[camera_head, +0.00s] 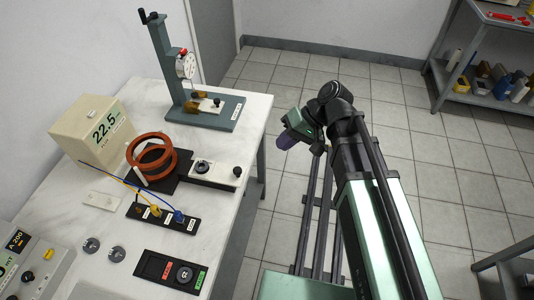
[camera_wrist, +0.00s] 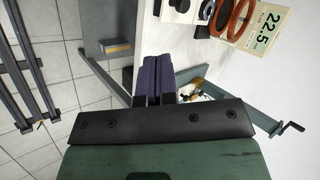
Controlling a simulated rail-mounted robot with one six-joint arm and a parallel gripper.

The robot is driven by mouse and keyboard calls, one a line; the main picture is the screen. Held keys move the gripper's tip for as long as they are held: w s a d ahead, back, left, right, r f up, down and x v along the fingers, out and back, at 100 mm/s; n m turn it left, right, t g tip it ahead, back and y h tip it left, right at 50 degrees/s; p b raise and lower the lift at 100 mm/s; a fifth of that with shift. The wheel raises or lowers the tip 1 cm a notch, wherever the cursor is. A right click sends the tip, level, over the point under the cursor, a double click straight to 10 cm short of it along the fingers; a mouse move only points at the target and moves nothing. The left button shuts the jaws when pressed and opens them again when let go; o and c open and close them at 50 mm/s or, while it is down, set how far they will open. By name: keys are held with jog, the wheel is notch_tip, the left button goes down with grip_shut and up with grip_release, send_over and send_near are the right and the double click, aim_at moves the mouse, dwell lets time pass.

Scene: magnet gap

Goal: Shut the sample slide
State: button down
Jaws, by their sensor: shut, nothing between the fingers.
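The sample slide appears to be the white plate (camera_head: 216,174) with a round dark fitting and a black knob (camera_head: 236,171) at its outer end. It sticks out to the right from the black base beside the orange coils (camera_head: 152,157), toward the table edge. Whether its inner end lies in the coil gap is hidden. In the wrist view part of the plate and its dark knobs show at the top edge. My gripper (camera_head: 287,143) is off the table's right side, apart from the slide. Its purple fingers (camera_wrist: 153,80) are together and empty.
A dial-gauge stand (camera_head: 163,60) stands at the table's back. A beige 22.5 display box (camera_head: 92,131) is left of the coils. A terminal block (camera_head: 163,218) with blue and yellow leads and a black switch panel (camera_head: 171,272) lie in front.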

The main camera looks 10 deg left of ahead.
jog(key=a+r+b+x, duration=0.1)
jog(key=b+x, duration=0.5)
jog(key=x, duration=0.6)
jog(key=shift+s+a+r, duration=0.3)
jog(key=shift+a, duration=0.1)
